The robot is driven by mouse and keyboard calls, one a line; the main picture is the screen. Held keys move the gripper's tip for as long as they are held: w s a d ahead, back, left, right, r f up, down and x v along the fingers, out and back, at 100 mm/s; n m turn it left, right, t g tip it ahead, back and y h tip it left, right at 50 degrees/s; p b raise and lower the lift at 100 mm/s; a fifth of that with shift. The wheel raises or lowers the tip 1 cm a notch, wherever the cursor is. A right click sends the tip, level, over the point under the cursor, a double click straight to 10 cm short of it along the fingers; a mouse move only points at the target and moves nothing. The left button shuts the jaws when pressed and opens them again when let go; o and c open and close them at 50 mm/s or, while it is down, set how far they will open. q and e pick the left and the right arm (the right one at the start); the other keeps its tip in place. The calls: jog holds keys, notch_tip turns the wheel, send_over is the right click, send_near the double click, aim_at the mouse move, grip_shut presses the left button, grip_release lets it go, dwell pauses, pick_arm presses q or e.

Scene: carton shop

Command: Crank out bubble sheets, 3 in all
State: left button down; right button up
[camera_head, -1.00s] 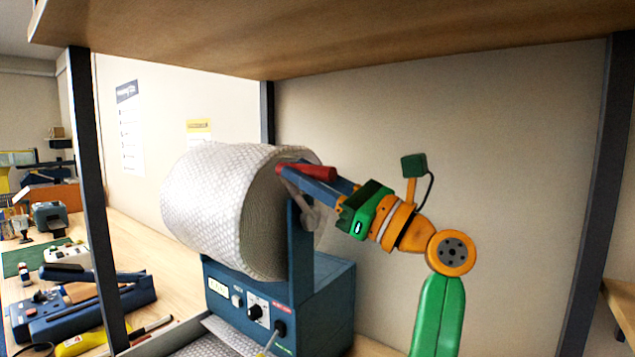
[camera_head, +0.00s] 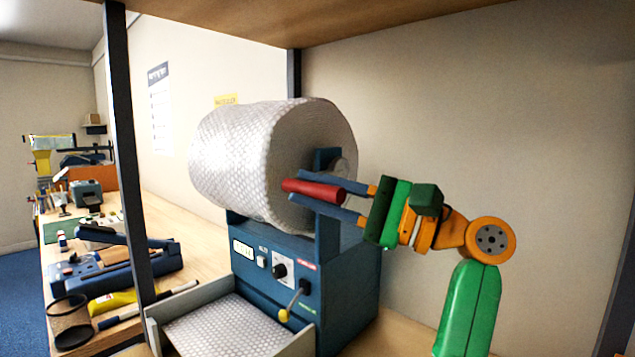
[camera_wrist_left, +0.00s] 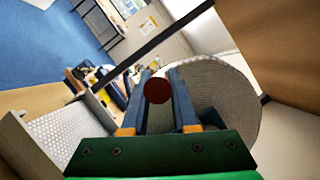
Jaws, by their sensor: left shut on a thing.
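The white bubble-wrap roll (camera_head: 235,160) is mounted on the blue dispenser (camera_head: 262,262) in the head view. The red crank handle (camera_head: 308,189) is in front of the roll's right end face. My left gripper (camera_head: 325,192) is shut on the red handle, one blue finger on each side of it. In the left wrist view the handle (camera_wrist_left: 157,90) shows end-on between the fingers, with the roll (camera_wrist_left: 225,95) behind. Bubble wrap (camera_head: 228,328) lies in the grey tray (camera_head: 155,335) below the dispenser front; its sheet count cannot be told. My right gripper is not in view.
A yellow-tipped lever (camera_head: 284,314) sticks out of the dispenser front. A dark post (camera_head: 131,160) stands left of the roll and a wooden shelf (camera_head: 240,12) hangs above.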

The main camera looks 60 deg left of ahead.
pick_arm(q)
jog(key=shift+w+f+b, duration=0.15)
jog(key=shift+f+b, duration=0.9)
jog(key=shift+f, duration=0.6)
